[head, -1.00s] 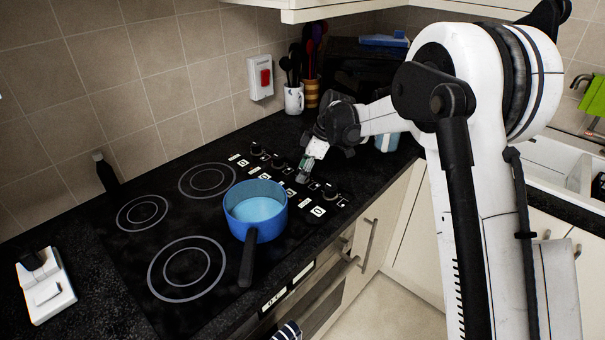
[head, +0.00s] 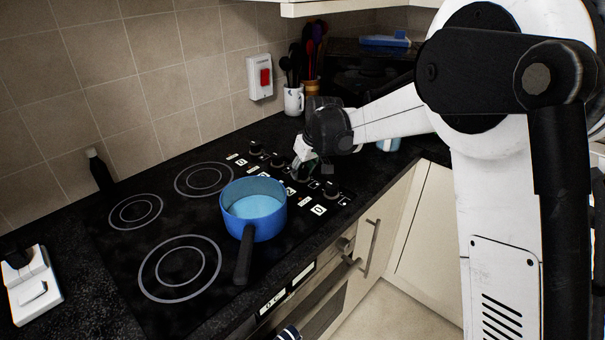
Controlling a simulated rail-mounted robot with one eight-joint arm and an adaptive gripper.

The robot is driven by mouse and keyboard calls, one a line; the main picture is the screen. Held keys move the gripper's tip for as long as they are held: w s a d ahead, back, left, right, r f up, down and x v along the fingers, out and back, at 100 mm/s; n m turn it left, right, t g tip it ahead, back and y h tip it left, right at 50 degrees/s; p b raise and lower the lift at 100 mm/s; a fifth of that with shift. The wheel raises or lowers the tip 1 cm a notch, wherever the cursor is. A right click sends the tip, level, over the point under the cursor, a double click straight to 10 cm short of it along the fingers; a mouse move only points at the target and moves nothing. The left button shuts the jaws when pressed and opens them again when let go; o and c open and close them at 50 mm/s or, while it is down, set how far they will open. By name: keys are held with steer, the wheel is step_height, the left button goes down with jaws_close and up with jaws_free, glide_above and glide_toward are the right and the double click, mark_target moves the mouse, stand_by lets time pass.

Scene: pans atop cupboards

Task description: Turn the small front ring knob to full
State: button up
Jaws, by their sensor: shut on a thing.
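A row of dark hob knobs runs along the right side of the black hob, with white markings beside them. The two toward the wall, a rear knob (head: 256,147) and a second knob (head: 277,160), stand clear. The knob at the front end (head: 331,189) is also clear. My gripper (head: 300,172) points down at the row between the second and front-end knobs. It is shut on a knob there, which its fingers mostly hide. I cannot read that knob's turn angle. A blue pan (head: 266,229) covers the front right ring, its handle toward the front edge.
Three bare rings show: front left (head: 180,268), back left (head: 135,211) and back right (head: 207,179). A white mug (head: 293,101) with utensils stands behind the knobs. A wall switch (head: 260,77) is above. A dark bottle (head: 101,172) stands by the wall.

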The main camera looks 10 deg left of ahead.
steer(key=m+h, duration=0.1)
steer(key=m, duration=0.1)
steer(key=m+b, duration=0.1)
steer(key=m, duration=0.1)
steer(key=shift+m+t+h, duration=0.3)
steer(key=shift+t+h, duration=0.1)
steer(key=m, duration=0.2)
steer(key=m+h+b, duration=0.1)
steer(key=m, duration=0.1)
steer(key=shift+m+h, duration=0.3)
steer(key=m+h, duration=0.1)
steer(key=m, duration=0.3)
steer(key=shift+m+g+h, duration=0.3)
steer(key=shift+h, duration=0.1)
steer(key=shift+m+g+h, duration=0.5)
steer(key=shift+m+h, duration=0.1)
steer(key=shift+m, duration=1.6)
steer(key=o, duration=1.1)
